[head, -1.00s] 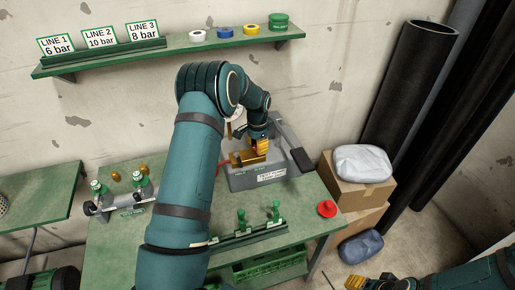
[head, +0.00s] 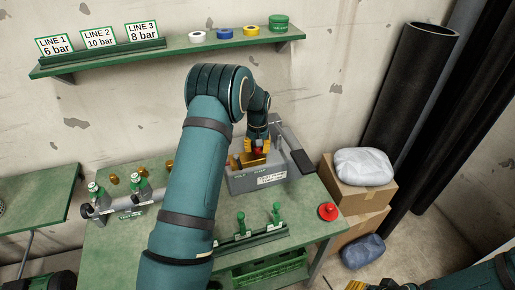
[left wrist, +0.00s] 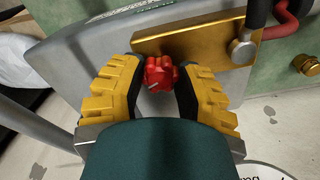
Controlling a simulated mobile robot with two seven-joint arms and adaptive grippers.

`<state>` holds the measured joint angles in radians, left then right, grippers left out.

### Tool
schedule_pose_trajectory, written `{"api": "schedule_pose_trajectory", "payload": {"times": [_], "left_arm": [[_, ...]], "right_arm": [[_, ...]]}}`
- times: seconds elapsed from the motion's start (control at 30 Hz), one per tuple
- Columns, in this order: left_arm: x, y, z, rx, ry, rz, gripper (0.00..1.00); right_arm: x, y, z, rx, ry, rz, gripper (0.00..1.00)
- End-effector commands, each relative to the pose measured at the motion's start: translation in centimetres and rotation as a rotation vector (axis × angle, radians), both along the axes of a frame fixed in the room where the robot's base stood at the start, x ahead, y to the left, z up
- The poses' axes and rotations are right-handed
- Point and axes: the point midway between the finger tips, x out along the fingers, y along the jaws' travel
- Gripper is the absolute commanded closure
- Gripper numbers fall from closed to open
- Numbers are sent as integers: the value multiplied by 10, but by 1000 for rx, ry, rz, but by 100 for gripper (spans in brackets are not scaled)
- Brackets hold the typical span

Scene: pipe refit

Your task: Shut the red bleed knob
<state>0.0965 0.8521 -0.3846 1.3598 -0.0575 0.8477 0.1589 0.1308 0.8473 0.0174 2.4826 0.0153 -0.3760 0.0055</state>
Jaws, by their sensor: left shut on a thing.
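The red bleed knob (left wrist: 160,73) sits at the lower edge of a brass block (left wrist: 195,42) in the left wrist view. The block is on top of the grey test pump (head: 243,184) on the green bench. My left gripper (head: 257,150) reaches down over the pump from the left. Its yellow fingers are shut on the knob, one on each side, in the left wrist view. The knob also shows as a small red patch between the fingers in the head view (head: 259,153). My right gripper (head: 356,284) is mostly cut off at the bottom edge.
The pump's lever with a black grip (head: 302,161) stands right of the gripper. A red cap-like part (head: 328,212) lies at the bench's right edge. Green fittings stand on a rack (head: 250,239) in front. Cardboard boxes (head: 358,196) stand right of the bench.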

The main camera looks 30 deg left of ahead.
Motion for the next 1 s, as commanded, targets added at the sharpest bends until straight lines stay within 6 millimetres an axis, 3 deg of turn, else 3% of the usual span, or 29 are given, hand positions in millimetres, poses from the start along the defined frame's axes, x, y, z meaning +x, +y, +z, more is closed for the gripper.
{"api": "schedule_pose_trajectory", "payload": {"times": [1.0], "left_arm": [[-1, 0, 0, 0, 2, 942, 100]], "right_arm": [[0, 0, 13, 3, -1, 0, 53]]}}
